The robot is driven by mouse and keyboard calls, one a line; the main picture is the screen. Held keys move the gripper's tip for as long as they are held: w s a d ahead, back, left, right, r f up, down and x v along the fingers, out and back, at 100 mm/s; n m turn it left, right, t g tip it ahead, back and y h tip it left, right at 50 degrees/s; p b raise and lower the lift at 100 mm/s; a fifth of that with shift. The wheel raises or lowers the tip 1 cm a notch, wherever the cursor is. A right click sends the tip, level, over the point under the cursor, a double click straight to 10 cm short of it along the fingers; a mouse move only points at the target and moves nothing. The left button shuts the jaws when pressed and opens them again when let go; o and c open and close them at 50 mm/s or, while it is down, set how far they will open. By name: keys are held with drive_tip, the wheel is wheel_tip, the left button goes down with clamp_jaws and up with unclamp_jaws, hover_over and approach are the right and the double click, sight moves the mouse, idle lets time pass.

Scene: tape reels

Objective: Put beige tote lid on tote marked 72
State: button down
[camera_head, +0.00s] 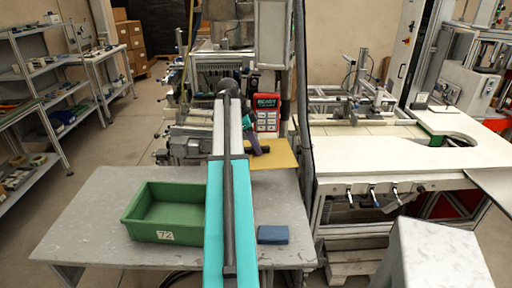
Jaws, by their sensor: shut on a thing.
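The open green tote (140,226) stands on the left of the grey table, with a white label reading 72 on its front wall. It looks empty. The flat beige lid (283,158) shows beyond my raised arm, level or nearly so, at the table's far side. My gripper (263,149) is at the lid's near-left part and is shut on it. The fingertips are small and dark here, and my arm hides the lid's left part. The lid is to the right of and farther back than the tote, apart from it.
A small blue block (272,235) lies on the grey table (92,222), right of my arm. A white workbench (400,148) with clamps stands at the right, and machinery is behind the lid. Shelves (40,110) line the left. The table left of the tote is bare.

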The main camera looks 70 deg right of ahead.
drive_tip(key=w+a+n+t+h, duration=0.1)
drive_tip(key=w+a+n+t, duration=0.2)
drive_tip(key=w+a+n, duration=0.85)
drive_tip(key=w+a+n+t+h, duration=0.15)
drive_tip(key=w+a+n, duration=0.25)
drive_tip(key=w+a, duration=1.4)
drive_tip(key=w+a+n+t+y, duration=0.1)
drive_tip(key=w+a+n, duration=0.2)
drive_tip(key=a, duration=0.9)
drive_tip(key=w+a+n+t+y, duration=0.1)
drive_tip(key=w+a+n, duration=0.3)
drive_tip(key=a, duration=0.9)
drive_tip(key=w+a+n+t+y, duration=0.2)
drive_tip(key=w+a+n, duration=0.2)
drive_tip(key=a+n, duration=0.4)
drive_tip(key=a, duration=0.5)
drive_tip(key=shift+y, duration=0.25)
